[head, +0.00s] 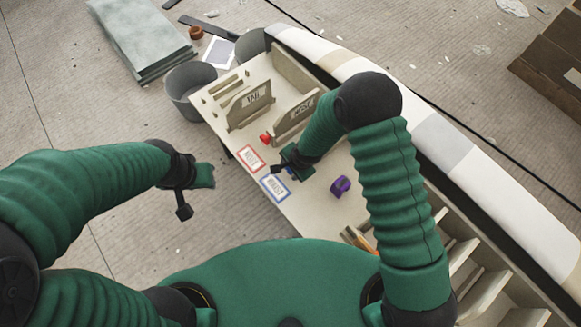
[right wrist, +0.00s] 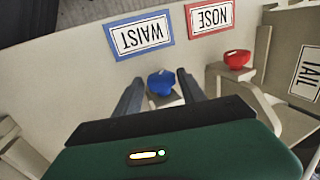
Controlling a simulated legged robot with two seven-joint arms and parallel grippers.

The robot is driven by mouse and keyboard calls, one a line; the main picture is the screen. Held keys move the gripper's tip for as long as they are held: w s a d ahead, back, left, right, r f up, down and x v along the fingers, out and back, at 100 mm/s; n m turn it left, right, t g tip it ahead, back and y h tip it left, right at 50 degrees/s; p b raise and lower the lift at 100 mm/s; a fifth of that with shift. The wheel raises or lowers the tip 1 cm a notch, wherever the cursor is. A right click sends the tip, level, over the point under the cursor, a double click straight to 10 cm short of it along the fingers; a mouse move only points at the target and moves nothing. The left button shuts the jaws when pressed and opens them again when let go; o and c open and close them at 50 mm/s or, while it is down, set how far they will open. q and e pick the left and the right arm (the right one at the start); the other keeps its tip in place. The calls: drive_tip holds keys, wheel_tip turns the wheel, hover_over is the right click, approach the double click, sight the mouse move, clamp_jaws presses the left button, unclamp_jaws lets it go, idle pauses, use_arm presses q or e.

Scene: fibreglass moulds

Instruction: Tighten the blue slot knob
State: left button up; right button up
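The blue knob (right wrist: 161,84) shows in the right wrist view, on a pale support below the blue-framed WAIST label (right wrist: 140,36). My right gripper (right wrist: 160,78) is open, with one dark finger on each side of the knob. Gaps seem to show beside the knob, but I cannot tell the depth between it and the fingertips. In the head view my right gripper (head: 283,168) is over the bench near the WAIST label (head: 275,187), and the blue knob is hidden there. My left gripper (head: 186,204) hangs over the floor, away from the bench; its opening is unclear.
A red knob (right wrist: 237,59) sits by the red-framed NOSE label (right wrist: 209,16), right of the blue one. A TAIL plate (right wrist: 307,74) stands further right. A purple object (head: 340,186) lies on the bench (head: 305,207). Grey bins (head: 188,88) stand beyond the bench's end.

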drive_tip(key=shift+a, duration=0.15)
drive_tip(key=c, duration=0.5)
clamp_jaws()
drive_tip(key=shift+s+f, duration=0.1)
drive_tip(key=shift+f+t+y+b, duration=0.1)
drive_tip(key=shift+t+y+b, duration=0.35)
drive_tip(key=shift+t, duration=0.15)
drive_tip(key=shift+s+d+f+t+y+b, duration=0.2)
drive_tip(key=shift+t+y+b, duration=0.35)
drive_tip(key=shift+t+b, duration=0.3)
drive_tip(key=shift+s+f+t+y+b, duration=0.1)
drive_tip(key=shift+t+y+b, duration=0.6)
drive_tip(key=shift+t+b, duration=0.45)
drive_tip(key=shift+t+y+b, duration=0.3)
drive_tip(key=shift+b, duration=0.2)
drive_tip(key=shift+s, duration=0.1)
